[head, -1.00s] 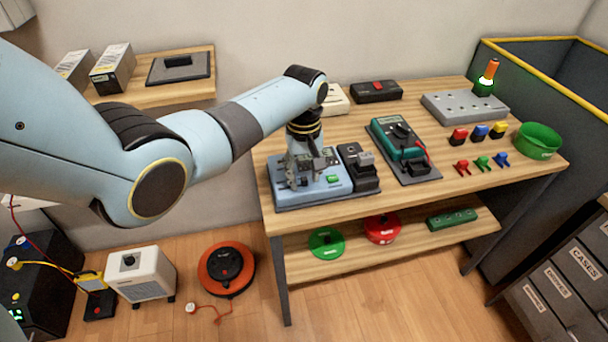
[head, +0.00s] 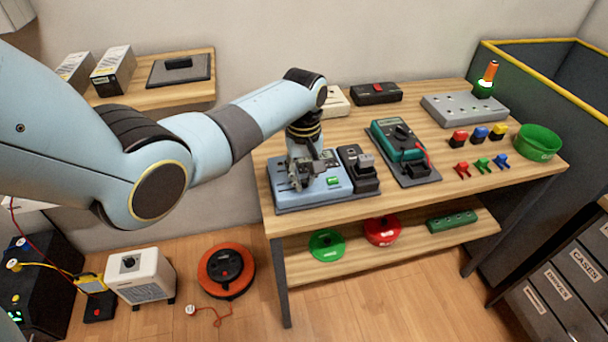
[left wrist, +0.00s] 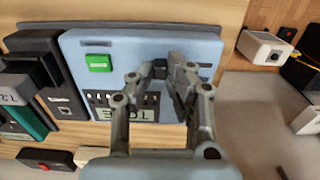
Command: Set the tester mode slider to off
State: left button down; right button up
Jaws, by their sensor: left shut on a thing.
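The tester is a light blue box (head: 342,189) at the front left of the wooden bench, with a green button (head: 334,181) on its top. It also fills the middle of the left wrist view (left wrist: 130,45), with a row of dark slots and a printed label. My left gripper (head: 299,185) is over the left part of the tester's top, pointing down. In the left wrist view its fingertips (left wrist: 174,70) are close together at the panel, shut on a small part at the slider. The fingers mostly hide the slider knob, so its position cannot be read. My right gripper is out of view.
A dark device with a grey block (head: 362,172) stands right beside the tester. A green multimeter (head: 398,140) is further right. Coloured clips, a green bowl (head: 539,141) and a grey box (head: 464,107) are at the bench's right. The bench's front edge is close to the tester.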

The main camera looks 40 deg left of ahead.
aim_at(281, 189)
pick_arm(q)
jog(key=s+a+p, duration=0.2)
jog(key=p, duration=0.1)
jog(key=s+a+p, duration=0.1)
jog(key=shift+s+r, duration=0.25)
jog(key=shift+s, duration=0.05)
jog(key=shift+s+a+f+p, duration=0.1)
jog(key=shift+s+a+p, duration=0.05)
jog(key=shift+a+p, duration=0.15)
jog(key=shift+f, duration=0.15)
jog(key=c, duration=1.3)
grip_release()
jog(key=shift+s, duration=0.15)
jog(key=shift+r, duration=0.2)
notch_tip(281, 189, up, 12)
jog(key=shift+f, duration=0.2)
